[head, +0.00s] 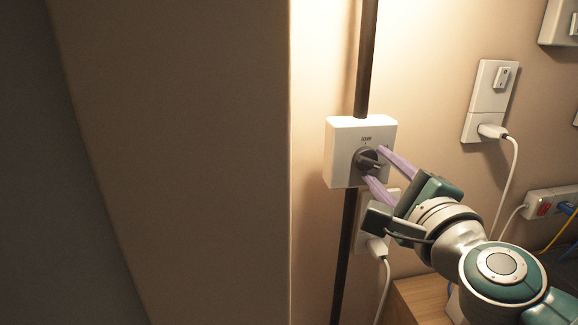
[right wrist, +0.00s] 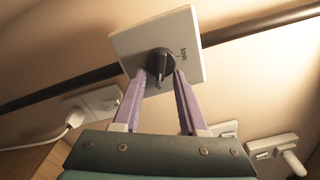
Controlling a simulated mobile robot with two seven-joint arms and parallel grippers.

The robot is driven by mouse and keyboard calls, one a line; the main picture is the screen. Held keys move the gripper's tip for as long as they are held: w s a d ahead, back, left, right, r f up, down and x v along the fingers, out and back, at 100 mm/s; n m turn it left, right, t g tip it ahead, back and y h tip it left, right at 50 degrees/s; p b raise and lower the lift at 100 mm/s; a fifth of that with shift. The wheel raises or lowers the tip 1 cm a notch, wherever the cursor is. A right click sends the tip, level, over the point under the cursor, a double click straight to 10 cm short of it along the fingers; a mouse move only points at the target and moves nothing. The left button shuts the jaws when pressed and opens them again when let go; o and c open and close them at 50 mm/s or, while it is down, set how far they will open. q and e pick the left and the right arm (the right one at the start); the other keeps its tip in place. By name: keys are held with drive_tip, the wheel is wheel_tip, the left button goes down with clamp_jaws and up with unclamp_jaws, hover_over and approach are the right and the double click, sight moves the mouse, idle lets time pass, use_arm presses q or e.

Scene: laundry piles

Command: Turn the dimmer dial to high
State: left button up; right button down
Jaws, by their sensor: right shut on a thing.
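The dimmer is a white square box (head: 342,150) on the wall, with a dark round dial (head: 367,157) on its front. The fingertips also show in the right wrist view (right wrist: 160,76). My left gripper is not in view.
A dark vertical pipe (head: 367,60) runs above and below the box. A socket with a plugged cable (head: 374,248) is just below. More sockets (head: 487,112) and a power strip (head: 541,205) are at right, above a wooden surface (head: 412,301). A wall edge stands left.

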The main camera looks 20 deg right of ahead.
drive_tip(key=shift+f+m, duration=0.1)
drive_tip(key=shift+m, duration=0.5)
drive_tip(key=shift+c, duration=2.3)
unclamp_jaws()
drive_tip(key=v, duration=1)
drive_tip(key=shift+b, duration=0.45)
